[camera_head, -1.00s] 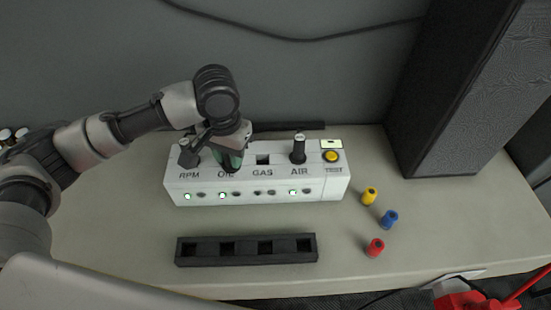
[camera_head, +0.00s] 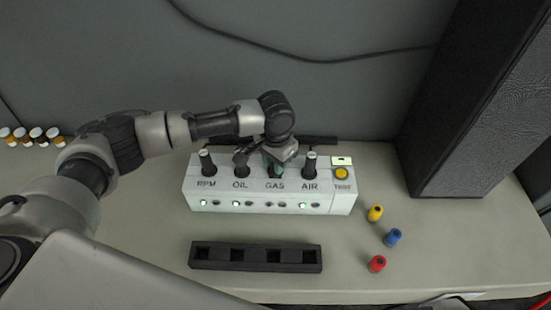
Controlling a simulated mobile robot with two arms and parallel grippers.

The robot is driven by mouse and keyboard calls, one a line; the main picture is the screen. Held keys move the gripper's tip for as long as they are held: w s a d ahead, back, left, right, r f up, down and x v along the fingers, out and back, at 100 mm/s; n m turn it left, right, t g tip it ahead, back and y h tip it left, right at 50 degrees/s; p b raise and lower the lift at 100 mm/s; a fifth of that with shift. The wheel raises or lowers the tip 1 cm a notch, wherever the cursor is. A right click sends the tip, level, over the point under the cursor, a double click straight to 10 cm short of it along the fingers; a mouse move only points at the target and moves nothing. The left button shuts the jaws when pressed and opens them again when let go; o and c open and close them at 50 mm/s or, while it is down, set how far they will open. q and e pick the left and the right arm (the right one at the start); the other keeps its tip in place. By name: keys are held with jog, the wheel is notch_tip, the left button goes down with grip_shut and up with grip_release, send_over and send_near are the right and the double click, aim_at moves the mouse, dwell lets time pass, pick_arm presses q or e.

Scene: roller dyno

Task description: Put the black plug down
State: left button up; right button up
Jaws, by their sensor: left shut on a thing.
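The white panel box (camera_head: 270,202) stands on the bench with labels RPM, OIL, GAS, AIR and TEST. Black plugs stand upright at RPM (camera_head: 207,163), OIL (camera_head: 240,163) and AIR (camera_head: 310,164). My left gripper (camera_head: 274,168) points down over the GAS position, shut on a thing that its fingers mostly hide. I cannot tell whether that thing sits in the GAS socket or just above it. The lights under RPM, OIL and AIR are lit; the GAS one looks dark. My right gripper is out of view.
An empty black four-slot rack (camera_head: 256,268) lies in front of the box. Yellow (camera_head: 375,213), blue (camera_head: 393,237) and red (camera_head: 377,263) small cylinders stand at right. A dark speaker-like block (camera_head: 460,110) rises at the right rear. Several small jars (camera_head: 37,134) are at far left.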

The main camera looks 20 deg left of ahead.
pick_arm(q)
jog(key=shift+f, duration=0.3)
jog(key=shift+f, duration=0.15)
jog(key=o, duration=0.8)
notch_tip(320, 180, up, 12)
jog(key=b, duration=0.3)
jog(key=shift+f, duration=0.15)
jog(key=shift+r, duration=0.55)
